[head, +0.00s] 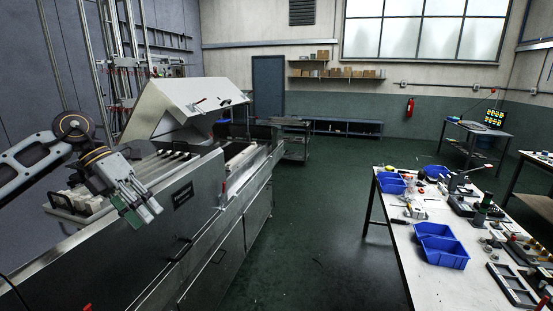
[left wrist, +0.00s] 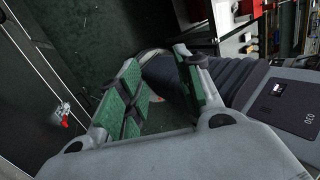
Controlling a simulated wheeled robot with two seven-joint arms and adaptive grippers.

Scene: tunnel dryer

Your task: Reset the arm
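My left gripper (head: 142,211) hangs at the left of the head view, above the near part of the steel tunnel dryer (head: 203,198). Its green-padded fingers also show in the left wrist view (left wrist: 160,85), apart with a gap between them and nothing held. The dryer's angled hood (head: 180,103) stands behind the gripper. Pale ribbed parts (head: 90,200) on the dryer top lie beside and partly behind the gripper. My right gripper is in neither view.
A white worktable (head: 405,235) at the right carries blue bins (head: 440,252), tools and small parts. Green floor (head: 310,240) lies clear between it and the dryer. A rack (head: 296,138) and a shelf bench (head: 345,128) stand farther back.

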